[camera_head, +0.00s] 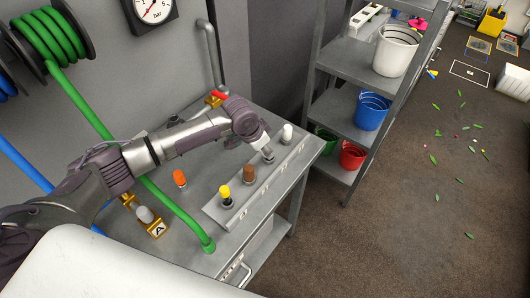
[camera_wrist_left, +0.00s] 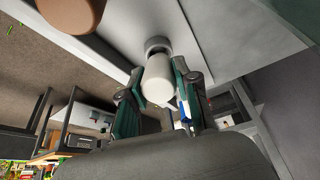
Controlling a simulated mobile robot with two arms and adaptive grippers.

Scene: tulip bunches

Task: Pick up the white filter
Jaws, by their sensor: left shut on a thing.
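A white filter (camera_wrist_left: 158,80) is between the two dark fingers of my left gripper (camera_wrist_left: 160,76) in the left wrist view. Its far end meets a round grey socket (camera_wrist_left: 158,45) on the rail. In the head view my left gripper (camera_head: 258,136) reaches down over the rail, and the metal socket (camera_head: 268,155) shows just below it. The fingers mostly hide the held filter there. I cannot tell whether it is seated or slightly raised. Another white filter (camera_head: 287,133) stands upright at the far end of the rail. My right gripper is not in view.
The rail (camera_head: 213,209) also holds a yellow filter (camera_head: 225,192) and a brown filter (camera_head: 249,174). An orange-topped piece (camera_head: 180,178) stands on the bench. A green hose (camera_head: 160,198) crosses under my left arm. A shelf with buckets stands right of the bench.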

